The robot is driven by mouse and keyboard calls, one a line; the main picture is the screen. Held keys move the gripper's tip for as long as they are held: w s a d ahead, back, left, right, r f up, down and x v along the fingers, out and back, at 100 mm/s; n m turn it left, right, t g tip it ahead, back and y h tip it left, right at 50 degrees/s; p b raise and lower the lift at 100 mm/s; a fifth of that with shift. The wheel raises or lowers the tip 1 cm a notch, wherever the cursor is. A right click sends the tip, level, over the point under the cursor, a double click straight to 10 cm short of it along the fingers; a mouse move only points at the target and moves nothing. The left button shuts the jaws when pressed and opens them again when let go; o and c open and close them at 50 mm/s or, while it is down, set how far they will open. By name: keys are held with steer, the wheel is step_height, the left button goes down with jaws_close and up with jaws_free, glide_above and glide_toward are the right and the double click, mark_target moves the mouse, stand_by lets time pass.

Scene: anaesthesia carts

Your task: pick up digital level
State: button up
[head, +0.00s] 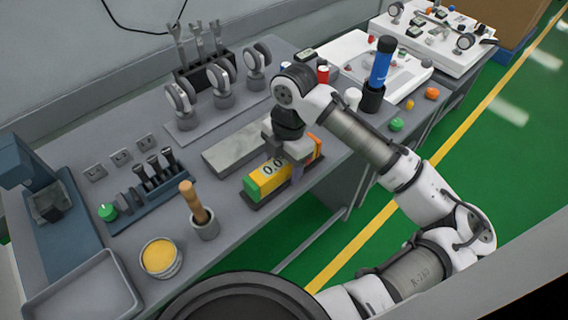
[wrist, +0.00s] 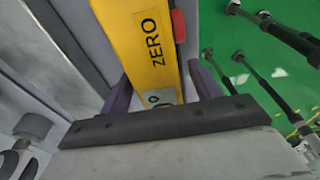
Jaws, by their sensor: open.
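The digital level (head: 264,180) is a yellow bar with a number display, a green near end and an orange far end. It lies on a dark base near the bench's front edge. My gripper (head: 287,163) is over its far half, pointing down, and hides part of it. In the wrist view the level's yellow body (wrist: 150,40), marked ZERO, runs between my two purple fingers (wrist: 160,88). The fingers are open, one on each side, with a visible gap at least on the left. I cannot tell whether the right finger touches it.
A grey slab (head: 234,148) lies just behind the level. Dial gauges (head: 221,82) stand at the back. Green floor lies beyond the front edge.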

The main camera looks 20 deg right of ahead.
steer(key=c, duration=1.2)
steer(key=shift+r, duration=0.1)
